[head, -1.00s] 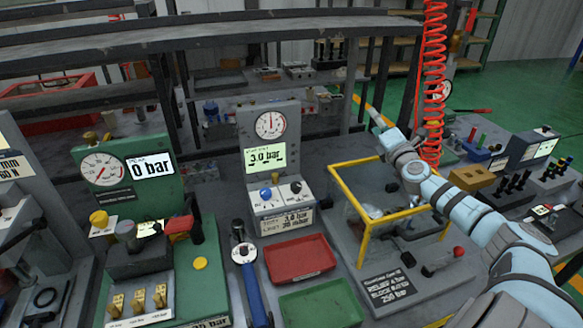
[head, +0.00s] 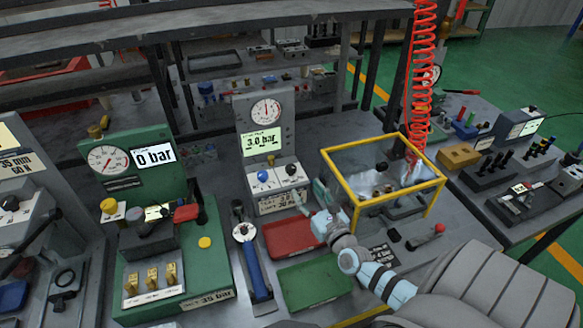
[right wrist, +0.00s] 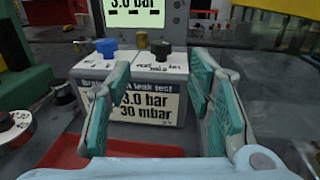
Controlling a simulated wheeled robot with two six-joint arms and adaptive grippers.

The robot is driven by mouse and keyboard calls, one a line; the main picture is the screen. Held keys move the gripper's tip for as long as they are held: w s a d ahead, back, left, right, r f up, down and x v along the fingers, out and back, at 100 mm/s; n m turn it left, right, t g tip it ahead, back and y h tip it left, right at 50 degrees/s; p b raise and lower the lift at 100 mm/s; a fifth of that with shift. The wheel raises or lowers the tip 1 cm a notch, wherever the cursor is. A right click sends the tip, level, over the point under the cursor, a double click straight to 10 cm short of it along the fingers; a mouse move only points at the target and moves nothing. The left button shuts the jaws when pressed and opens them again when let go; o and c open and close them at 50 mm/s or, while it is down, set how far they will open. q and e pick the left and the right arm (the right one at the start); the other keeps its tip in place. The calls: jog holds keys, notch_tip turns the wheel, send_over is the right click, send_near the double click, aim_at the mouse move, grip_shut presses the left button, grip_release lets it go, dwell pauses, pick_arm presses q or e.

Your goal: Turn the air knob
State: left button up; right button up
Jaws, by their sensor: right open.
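The grey test unit (head: 265,125) with a round gauge and a green "3.0 bar" display stands in the middle of the head view. A blue knob (head: 263,176) and a black knob (head: 291,170) sit on its sloped white panel; the right wrist view shows the blue knob (right wrist: 106,46) and the black knob (right wrist: 160,48). Their labels are too small to read, so I cannot tell which is air. My right gripper (head: 317,203) is in front of the unit, open and empty. Its teal fingers (right wrist: 162,78) stand apart from both knobs. My left gripper is not in view.
A red tray (head: 290,254) and a green tray (head: 313,281) lie before the unit. A yellow-framed clear box (head: 351,196) stands close to my right arm. The green gauge station (head: 200,268) is to the left, with a blue-handled tool (head: 252,262) beside it.

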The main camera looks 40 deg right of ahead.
aim_at(293, 172)
jog(key=b+x, duration=0.1)
jog(key=x, duration=0.4)
jog(key=b+x, duration=0.2)
jog(key=x, duration=0.3)
jog(key=shift+w+d+f, duration=0.2)
jog(key=shift+w, duration=0.1)
jog(key=shift+w+d+r, duration=0.1)
jog(key=shift+w+r, duration=0.1)
jog(key=shift+w, duration=0.35)
jog(key=shift+c, duration=0.5)
